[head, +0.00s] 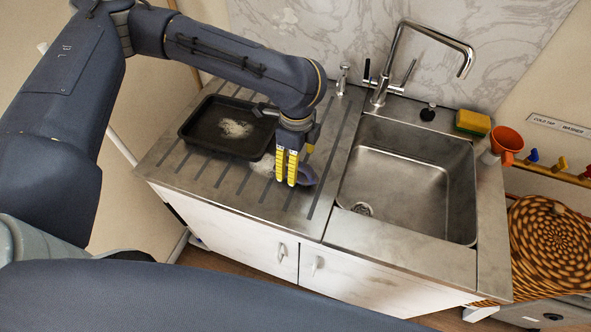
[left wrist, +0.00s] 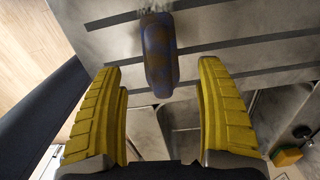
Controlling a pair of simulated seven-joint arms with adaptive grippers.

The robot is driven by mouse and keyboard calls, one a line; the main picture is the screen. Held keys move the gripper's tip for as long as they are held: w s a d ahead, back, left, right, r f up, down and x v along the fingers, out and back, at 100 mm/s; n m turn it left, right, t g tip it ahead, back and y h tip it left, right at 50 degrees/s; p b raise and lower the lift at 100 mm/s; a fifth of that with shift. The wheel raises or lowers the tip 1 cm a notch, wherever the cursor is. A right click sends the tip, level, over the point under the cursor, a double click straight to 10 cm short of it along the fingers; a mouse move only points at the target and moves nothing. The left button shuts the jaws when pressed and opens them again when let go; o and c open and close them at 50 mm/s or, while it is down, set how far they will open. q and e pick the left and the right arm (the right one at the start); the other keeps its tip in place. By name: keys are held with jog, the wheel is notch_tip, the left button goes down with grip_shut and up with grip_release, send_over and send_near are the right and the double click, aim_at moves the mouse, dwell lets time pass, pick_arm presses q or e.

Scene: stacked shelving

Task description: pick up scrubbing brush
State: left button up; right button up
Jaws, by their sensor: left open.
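The scrubbing brush (head: 307,176) lies on the ribbed steel drainboard, partly hidden behind my left gripper (head: 286,168) in the head view. In the left wrist view the brush (left wrist: 158,55) shows a rounded blue-purple body with pale bristles at the top edge. My left gripper (left wrist: 163,115) has its yellow fingers spread wide and empty. The brush lies ahead of the gap between them, in line with it. I cannot tell whether the fingertips touch the board. My right gripper is not in view.
A dark tray (head: 190,140) with a whitish patch lies left of the gripper. The sink basin (head: 400,190) with a tall tap (head: 385,80) is to the right. A yellow-green sponge (head: 473,122) and an orange funnel (head: 507,140) stand beyond it. The front drainboard (head: 235,200) is clear.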

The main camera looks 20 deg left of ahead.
pick_arm(q)
jog(key=shift+w+f, duration=0.1)
jog(key=shift+f, duration=2.5)
jog(key=c, duration=1.4)
jog(key=shift+o, duration=0.2)
